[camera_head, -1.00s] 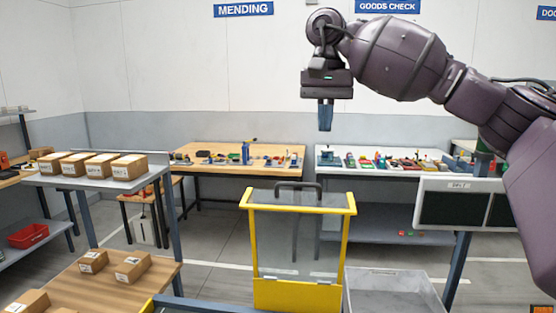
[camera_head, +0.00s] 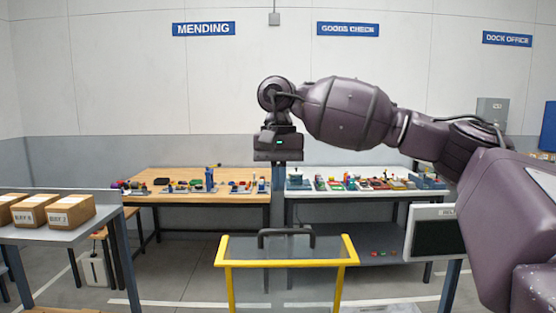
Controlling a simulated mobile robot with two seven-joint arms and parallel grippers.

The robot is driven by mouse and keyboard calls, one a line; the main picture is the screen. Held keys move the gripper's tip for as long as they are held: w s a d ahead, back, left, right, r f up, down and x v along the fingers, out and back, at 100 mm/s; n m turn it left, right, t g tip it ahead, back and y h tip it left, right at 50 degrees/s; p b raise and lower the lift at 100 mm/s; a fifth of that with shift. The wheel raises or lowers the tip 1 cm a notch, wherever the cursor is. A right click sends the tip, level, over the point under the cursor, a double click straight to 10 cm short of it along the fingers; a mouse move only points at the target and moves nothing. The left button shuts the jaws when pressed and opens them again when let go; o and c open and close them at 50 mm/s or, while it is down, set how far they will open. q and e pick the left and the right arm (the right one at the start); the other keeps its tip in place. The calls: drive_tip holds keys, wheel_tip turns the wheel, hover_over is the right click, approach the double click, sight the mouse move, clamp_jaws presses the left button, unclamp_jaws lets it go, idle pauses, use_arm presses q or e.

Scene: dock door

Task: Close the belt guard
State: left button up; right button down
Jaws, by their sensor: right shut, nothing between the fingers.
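The belt guard (camera_head: 228,263) is a yellow frame around a clear panel, low in the middle of the head view. It stands raised, and its lower part is cut off by the picture's edge. A dark bar handle (camera_head: 286,232) sits at its top edge. My right gripper (camera_head: 279,184) points down above the handle, shut and empty. It appears apart from the handle, though its fingertips are hard to tell from the dark gap behind. My left gripper is not in view.
A grey shelf (camera_head: 70,232) with cardboard boxes (camera_head: 70,210) stands at the left. A wooden bench (camera_head: 240,198) and a white bench (camera_head: 330,194) with small parts stand behind. A dark screen panel (camera_head: 430,236) is at the right, below my right arm.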

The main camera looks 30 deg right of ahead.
sight(278, 244)
drive_tip(key=f, duration=0.1)
drive_tip(key=s+a+f, duration=0.1)
drive_tip(key=f, duration=0.1)
drive_tip(key=s+f, duration=0.1)
drive_tip(key=f, duration=0.1)
drive_tip(key=shift+s+a+p, duration=0.1)
drive_tip(key=shift+a+p, duration=0.05)
drive_tip(key=shift+p, duration=0.25)
drive_tip(key=shift+s+a+f, duration=0.25)
drive_tip(key=shift+s+f, duration=0.1)
drive_tip(key=shift+f, duration=0.05)
